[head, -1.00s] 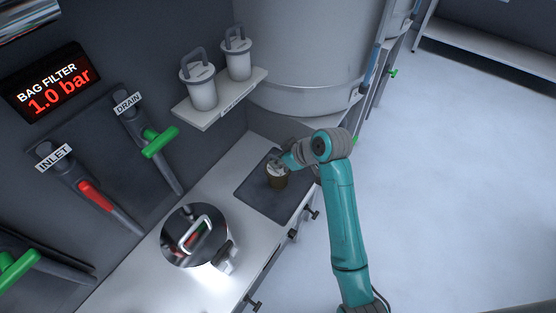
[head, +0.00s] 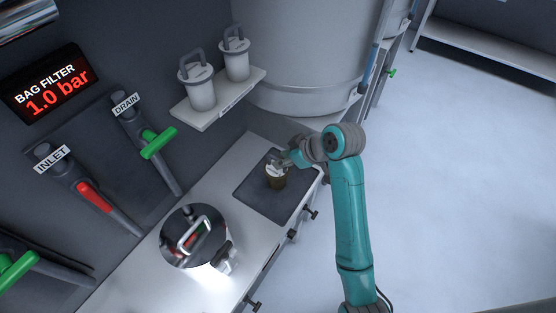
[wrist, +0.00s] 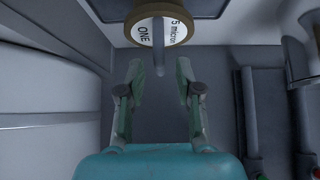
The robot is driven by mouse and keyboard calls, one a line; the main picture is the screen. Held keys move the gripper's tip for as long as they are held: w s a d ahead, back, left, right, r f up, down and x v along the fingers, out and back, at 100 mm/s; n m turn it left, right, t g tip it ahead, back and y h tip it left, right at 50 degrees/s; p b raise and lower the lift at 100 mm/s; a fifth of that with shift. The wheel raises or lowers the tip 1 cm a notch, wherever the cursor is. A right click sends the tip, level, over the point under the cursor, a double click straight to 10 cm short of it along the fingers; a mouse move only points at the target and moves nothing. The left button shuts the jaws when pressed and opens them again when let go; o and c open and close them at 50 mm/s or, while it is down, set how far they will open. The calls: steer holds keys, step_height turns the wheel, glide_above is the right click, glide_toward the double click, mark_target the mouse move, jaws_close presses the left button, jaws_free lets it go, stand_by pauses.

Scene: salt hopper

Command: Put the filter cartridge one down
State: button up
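The filter cartridge one (head: 276,181) stands on the dark mat (head: 252,197) on the counter. It is brown with a pale top. In the wrist view its round white top (wrist: 150,28) reads "5 micron" and "ONE", and a grey handle sticks out from it towards me. My gripper (head: 284,160) is just beside the cartridge's top in the head view. In the wrist view my gripper (wrist: 160,70) is open, with its two fingers apart on either side of the handle's end and nothing clamped between them.
Two white cartridges with grey handles (head: 199,88) stand on a wall shelf (head: 207,118). Red INLET (head: 95,198) and green DRAIN (head: 160,143) levers are on the wall. A large tank (head: 295,55) is behind.

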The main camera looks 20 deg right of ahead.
steer(key=v, duration=0.8)
steer(key=shift+s, duration=0.1)
steer(key=s+a+f+m+t+h, duration=0.35)
steer(key=s+f+m, duration=0.25)
steer(key=s+f, duration=0.9)
steer(key=s+r+t, duration=0.2)
steer(key=s+r, duration=0.3)
steer(key=s, duration=0.6)
steer(key=s+r+m+t+h, duration=0.1)
steer(key=s+r+t, duration=0.2)
steer(key=s, duration=0.9)
steer(key=shift+a+r, duration=0.2)
steer(key=shift+r, duration=0.7)
